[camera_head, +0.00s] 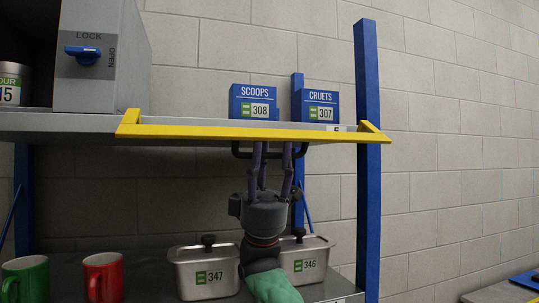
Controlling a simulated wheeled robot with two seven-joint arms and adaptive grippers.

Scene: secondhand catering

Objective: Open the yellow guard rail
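The yellow guard rail (205,131) runs level along the front edge of the upper shelf, with a raised bracket at each end. A black handle (236,153) hangs below its middle. My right gripper (272,150) comes up from below, with its dark purple fingers pointing upward at the handle. The fingertips are partly hidden at the handle and rail, so I cannot tell whether they are closed on it. My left gripper is out of view.
On the upper shelf (60,123), blue boxes marked SCOOPS (240,105) and CRUETS (312,98) stand behind the rail. A grey cabinet (125,60) is at left. Below are lidded steel pans (205,275) and green (25,280) and red (103,277) mugs. A blue post (367,220) stands at right.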

